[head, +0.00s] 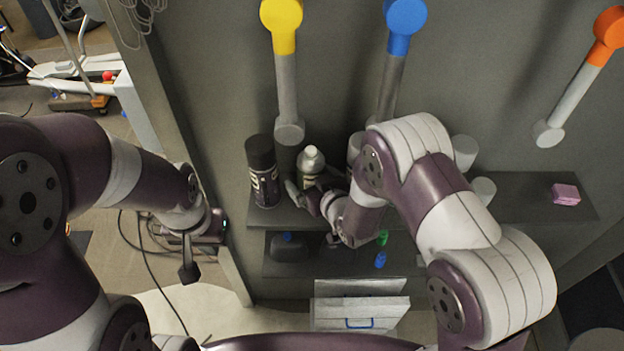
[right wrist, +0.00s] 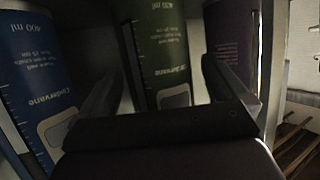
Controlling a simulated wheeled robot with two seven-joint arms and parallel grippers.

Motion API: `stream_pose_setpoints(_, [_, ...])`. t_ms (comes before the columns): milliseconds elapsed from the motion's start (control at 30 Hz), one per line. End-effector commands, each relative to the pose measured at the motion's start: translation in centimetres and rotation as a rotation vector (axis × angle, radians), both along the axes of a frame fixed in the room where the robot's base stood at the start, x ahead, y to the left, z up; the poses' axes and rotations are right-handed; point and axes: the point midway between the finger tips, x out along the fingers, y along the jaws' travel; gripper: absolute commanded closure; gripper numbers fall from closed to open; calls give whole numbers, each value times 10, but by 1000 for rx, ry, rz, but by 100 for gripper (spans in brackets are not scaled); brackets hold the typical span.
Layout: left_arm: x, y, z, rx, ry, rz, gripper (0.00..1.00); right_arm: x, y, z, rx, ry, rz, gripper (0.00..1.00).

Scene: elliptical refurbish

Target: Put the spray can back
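The green spray can (head: 312,163) with a pale cap stands upright on the wall shelf in the head view. In the right wrist view the green can (right wrist: 163,50) shows upside down between the two fingers of my right gripper (right wrist: 163,80). The fingers are apart, one on each side, with a narrow gap showing at the right finger. In the head view my right gripper (head: 308,197) is low in front of this can. My left gripper (head: 189,270) hangs empty at the left, away from the shelf; its finger gap is not clear.
A dark purple can (head: 263,172) stands left of the green one, and a blue can (right wrist: 38,80) shows on its other side. The shelf (head: 545,207) also holds white cups (head: 484,188) and a pink sponge (head: 565,194). A lower shelf holds small bottles (head: 380,260).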

Motion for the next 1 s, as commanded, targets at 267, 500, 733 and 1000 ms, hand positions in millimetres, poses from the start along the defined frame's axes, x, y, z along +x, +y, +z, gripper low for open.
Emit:
stream_pose_setpoints(267, [0,0,-5,0,0,0,100,-10,-6,6,0,-1,-1,1])
stream_pose_setpoints(500, [0,0,-23,0,0,0,100,-54,-28,25,1,-2,-1,1])
stream_pose_setpoints(733, [0,0,-32,0,0,0,100,-89,-46,43,1,-2,-1,1])
stream_pose_setpoints(1000, [0,0,-33,0,0,0,100,-98,-53,48,-9,14,-9,1])
